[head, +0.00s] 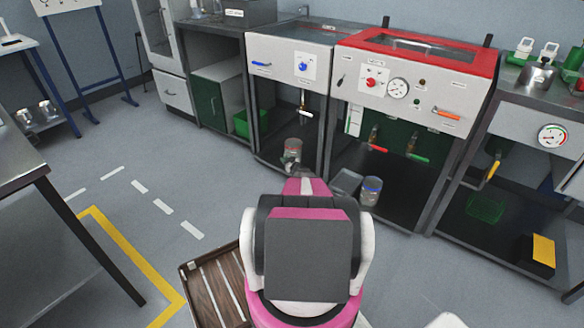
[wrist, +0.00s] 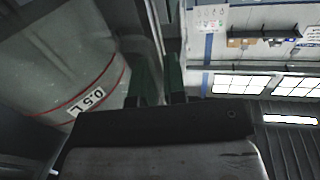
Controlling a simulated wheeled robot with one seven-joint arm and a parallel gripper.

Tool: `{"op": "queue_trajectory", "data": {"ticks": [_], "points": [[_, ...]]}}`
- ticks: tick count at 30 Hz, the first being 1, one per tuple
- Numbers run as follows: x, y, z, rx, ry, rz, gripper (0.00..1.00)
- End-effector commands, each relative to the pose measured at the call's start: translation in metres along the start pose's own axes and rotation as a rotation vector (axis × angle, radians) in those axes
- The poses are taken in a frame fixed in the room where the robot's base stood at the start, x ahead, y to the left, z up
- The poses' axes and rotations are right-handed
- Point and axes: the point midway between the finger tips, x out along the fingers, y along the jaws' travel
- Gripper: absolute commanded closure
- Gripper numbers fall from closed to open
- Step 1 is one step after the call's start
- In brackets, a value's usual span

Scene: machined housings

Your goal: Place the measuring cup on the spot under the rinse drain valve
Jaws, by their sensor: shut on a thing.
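My gripper (head: 291,168) is at the far end of my pink arm, low in front of the left wash unit. It is shut on the grey measuring cup (head: 293,149), which has a reddish line near its rim and looks roughly upright. In the wrist view the cup (wrist: 60,60) fills the left side, with a red line and a "0.5 L" label; the two dark fingers (wrist: 162,80) are close together beside it. A valve (head: 303,107) hangs under the left unit, above and slightly right of the cup. The spot below it is not clearly visible.
A blue-rimmed container (head: 371,191) and a clear tray (head: 347,182) stand right of my gripper. The red-topped unit (head: 415,85) has red- and green-handled valves. A yellow-handled valve (head: 494,170) is farther right. A green bin (head: 241,124) is on the left. Dark frame legs border the bays.

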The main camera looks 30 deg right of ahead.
Motion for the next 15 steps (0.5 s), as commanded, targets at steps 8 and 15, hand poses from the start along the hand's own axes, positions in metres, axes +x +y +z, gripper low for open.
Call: {"op": "queue_trajectory", "data": {"ticks": [8, 15], "points": [[-0.006, 0.045, 0.026, 0.001, 0.0, 0.001, 1.0], [-0.008, 0.05, 0.037, 0.001, 0.001, -0.001, 1.0]]}}
